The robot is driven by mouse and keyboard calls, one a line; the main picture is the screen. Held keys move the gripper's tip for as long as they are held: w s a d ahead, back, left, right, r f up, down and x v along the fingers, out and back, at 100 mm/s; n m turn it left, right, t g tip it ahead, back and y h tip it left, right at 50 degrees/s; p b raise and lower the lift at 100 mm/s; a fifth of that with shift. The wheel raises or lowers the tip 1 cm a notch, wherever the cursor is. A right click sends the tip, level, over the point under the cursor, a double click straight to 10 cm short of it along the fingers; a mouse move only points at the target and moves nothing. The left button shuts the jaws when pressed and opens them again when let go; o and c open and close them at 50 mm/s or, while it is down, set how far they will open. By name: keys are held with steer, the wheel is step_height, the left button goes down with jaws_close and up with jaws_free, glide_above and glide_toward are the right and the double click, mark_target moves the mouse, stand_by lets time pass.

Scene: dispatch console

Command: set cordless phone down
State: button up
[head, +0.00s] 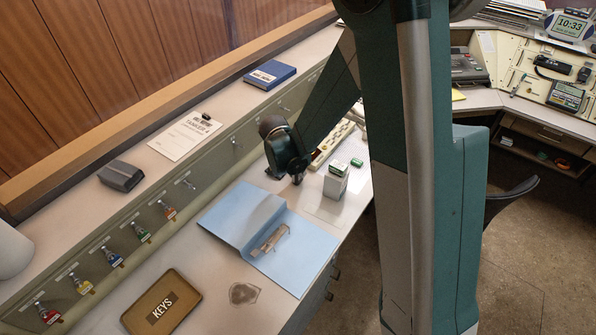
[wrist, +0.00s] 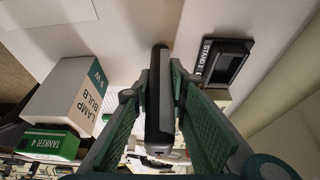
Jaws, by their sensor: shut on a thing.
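My gripper (wrist: 157,92) is shut on the cordless phone (wrist: 160,125), a slim black and grey handset seen edge-on between the two green fingers in the wrist view. In the head view my gripper (head: 297,172) is over the desk, left of a small white box. The phone cannot be made out clearly there, and I cannot tell its height above the desk. A dark stand (wrist: 228,62) labelled "STAND 2" lies to the right of the phone in the wrist view, apart from it.
A blue folder (head: 300,265) and a keys tray (head: 137,322) lie on the desk. A dark blue book (head: 270,74) is on the ledge.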

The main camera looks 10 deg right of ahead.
steer(key=shift+f, duration=0.2)
steer(key=o, duration=1)
steer(key=shift+r, duration=0.25)
steer(key=shift+p+v, duration=1.1)
steer(key=shift+v, duration=4.85)
steer(key=shift+s, duration=0.1)
steer(key=s+d+r+n+t+y, duration=0.1)
steer(key=s+d+r+n, duration=0.1)
steer(key=s+d+r, duration=0.35)
steer(key=s+d+r+n+y, duration=0.1)
steer(key=s+d+r+n, duration=0.1)
steer(key=s+r, duration=0.5)
steer(key=s+d+r+n+t, duration=0.1)
steer(key=s+r, duration=0.1)
steer(key=s, duration=0.2)
steer(key=s+d+r+n+t, duration=0.1)
steer(key=s+d+r+n, duration=0.1)
steer(key=s, duration=0.3)
steer(key=s+d+r+n+t+y, duration=0.1)
steer(key=s+d+r+n, duration=0.1)
steer(key=s, duration=0.3)
steer(key=shift+s+r, duration=0.1)
steer(key=shift+s, duration=0.05)
